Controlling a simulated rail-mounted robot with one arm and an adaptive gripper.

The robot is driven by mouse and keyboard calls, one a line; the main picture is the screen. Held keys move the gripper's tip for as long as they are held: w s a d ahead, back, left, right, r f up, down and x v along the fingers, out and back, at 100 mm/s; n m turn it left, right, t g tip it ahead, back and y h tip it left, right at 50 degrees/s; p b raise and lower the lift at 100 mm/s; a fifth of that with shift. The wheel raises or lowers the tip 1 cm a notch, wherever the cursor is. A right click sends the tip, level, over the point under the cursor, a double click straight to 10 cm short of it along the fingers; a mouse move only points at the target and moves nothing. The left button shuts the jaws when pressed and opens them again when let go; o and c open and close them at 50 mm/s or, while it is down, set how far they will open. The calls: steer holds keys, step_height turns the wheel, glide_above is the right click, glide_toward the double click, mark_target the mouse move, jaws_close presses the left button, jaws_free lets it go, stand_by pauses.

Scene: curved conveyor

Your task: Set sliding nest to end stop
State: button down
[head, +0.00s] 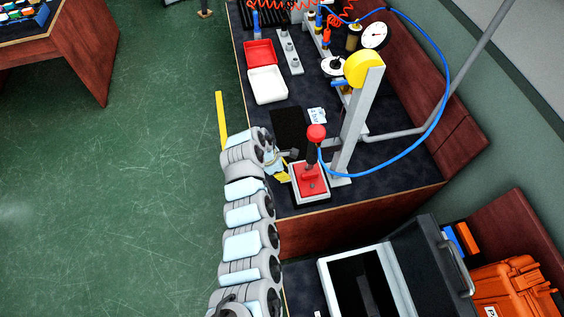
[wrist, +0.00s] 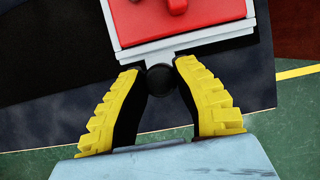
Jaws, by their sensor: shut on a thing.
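The sliding nest is a red block (head: 311,181) in a light grey frame (wrist: 188,46). It sits at the foot of the grey press stand (head: 356,120), near the bench's near end. A black round knob (wrist: 160,82) sticks out from the frame's near edge in the wrist view. My gripper (wrist: 160,75), with yellow ribbed fingers, is shut on this knob from both sides. In the head view my gripper (head: 282,172) is at the left edge of the nest, partly hidden by my arm. I cannot make out an end stop.
A black mat (head: 289,128), a white tray (head: 268,85) and a red tray (head: 259,53) lie farther along the bench. A blue hose (head: 428,125) loops on the right.

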mark_target(292, 185)
steer(key=shift+s+d+p, duration=0.2)
steer(key=shift+s+p, duration=0.4)
steer(key=shift+s, duration=0.15)
steer(key=shift+s+d+p, duration=0.2)
steer(key=shift+s+p, duration=0.35)
steer(key=shift+s, duration=0.15)
steer(key=c, duration=1.2)
jaws_free()
steer(key=o, duration=0.4)
steer(key=shift+s+d+f, duration=0.1)
steer(key=shift+s+f, duration=0.05)
steer(key=shift+o, duration=0.2)
steer(key=shift+a+r, duration=0.25)
steer(key=shift+r, duration=0.25)
steer(key=w+v, duration=0.1)
steer(key=v, duration=1)
steer(key=shift+s, duration=0.45)
